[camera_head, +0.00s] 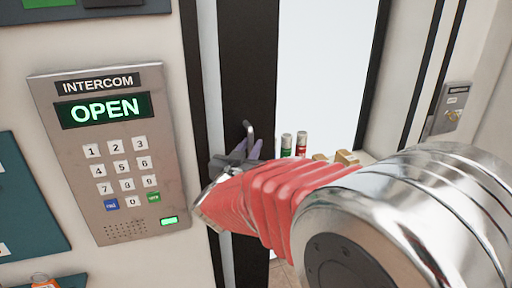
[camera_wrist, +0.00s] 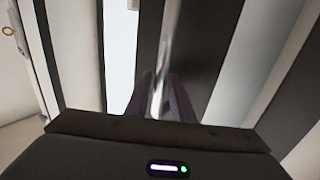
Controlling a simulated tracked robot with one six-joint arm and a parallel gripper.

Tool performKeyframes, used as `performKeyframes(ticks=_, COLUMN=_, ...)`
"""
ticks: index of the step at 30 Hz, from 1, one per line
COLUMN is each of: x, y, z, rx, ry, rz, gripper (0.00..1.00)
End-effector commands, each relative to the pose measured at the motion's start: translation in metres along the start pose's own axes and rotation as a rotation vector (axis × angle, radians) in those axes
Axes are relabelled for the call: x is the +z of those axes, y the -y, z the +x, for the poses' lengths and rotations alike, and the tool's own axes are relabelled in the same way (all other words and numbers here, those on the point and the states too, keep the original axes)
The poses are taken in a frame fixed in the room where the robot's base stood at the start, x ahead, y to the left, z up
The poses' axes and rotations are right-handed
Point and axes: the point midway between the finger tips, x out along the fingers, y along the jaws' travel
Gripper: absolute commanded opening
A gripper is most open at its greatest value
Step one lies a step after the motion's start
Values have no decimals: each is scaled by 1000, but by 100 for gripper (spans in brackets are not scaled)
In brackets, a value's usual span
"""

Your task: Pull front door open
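The front door has a dark frame (camera_head: 247,60) around a bright pane (camera_head: 325,70). Its metal handle (camera_head: 250,130) is a slim upright bar on the dark frame, and it also shows in the wrist view (camera_wrist: 168,40). My gripper (camera_head: 249,149) is at the handle, with its purple fingers on either side of the bar. In the wrist view my gripper (camera_wrist: 160,80) has its fingertips close together with the bar between them, and it looks shut on the handle. The handle's lower part is hidden by my gripper.
An intercom panel (camera_head: 107,150) reading OPEN is on the wall left of the door, close to my gripper. Small cylinders (camera_head: 301,143) and boxes (camera_head: 345,157) show behind my arm. A metal lock plate (camera_head: 453,108) is at the right.

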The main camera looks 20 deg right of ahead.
Motion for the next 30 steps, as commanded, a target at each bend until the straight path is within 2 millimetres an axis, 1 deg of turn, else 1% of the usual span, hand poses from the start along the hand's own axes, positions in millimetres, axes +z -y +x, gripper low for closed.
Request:
performKeyframes(ticks=7, x=1, y=0, z=-2, rx=0, ry=2, rz=-1, gripper=22)
performKeyframes(ticks=11, x=1, y=0, z=-9, rx=-1, ry=2, rz=-1, gripper=22)
performKeyframes(ticks=14, x=1, y=1, z=-20, rx=-2, ry=3, rz=-1, gripper=22)
performKeyframes(ticks=21, x=2, y=0, z=-55, rx=-2, ry=2, rz=0, gripper=22)
performKeyframes(ticks=30, x=1, y=0, z=-94, rx=-2, ry=2, rz=0, gripper=22)
